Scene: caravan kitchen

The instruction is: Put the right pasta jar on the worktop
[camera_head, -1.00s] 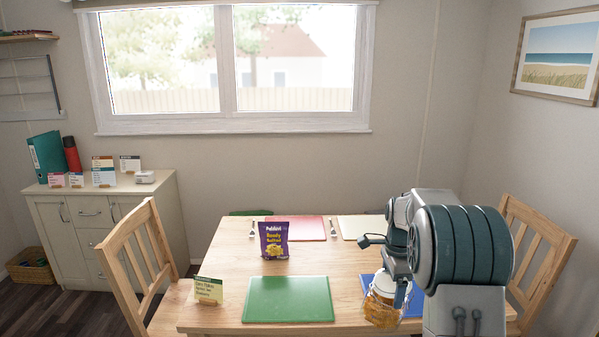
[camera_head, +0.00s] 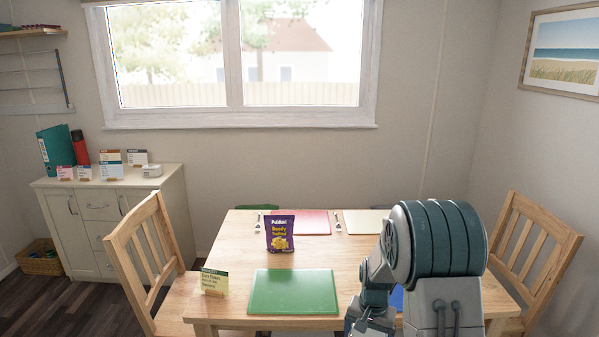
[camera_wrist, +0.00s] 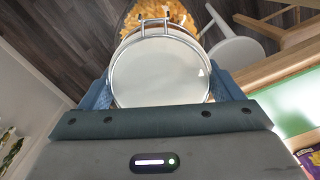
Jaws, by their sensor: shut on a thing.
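The pasta jar shows in the wrist view with its round pale lid (camera_wrist: 160,72), a wire clasp and yellow-orange pasta (camera_wrist: 172,14) beyond it. My gripper (camera_wrist: 160,85) is shut on the jar, with one blue finger on each side of the lid. Dark floor shows beyond the jar, and the table edge is to its right. In the head view, my gripper is low at the bottom edge, partly cut off, and the jar is not visible. I cannot make out a kitchen worktop or another pasta jar in these frames.
The wooden table (camera_head: 345,265) holds a green mat (camera_head: 293,292), a purple snack packet (camera_head: 280,233), a small card (camera_head: 214,281) and other mats. Wooden chairs stand left (camera_head: 148,265) and right (camera_head: 535,255). A pale sideboard (camera_head: 100,205) stands at left. A white stool (camera_wrist: 235,50) shows in the wrist view.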

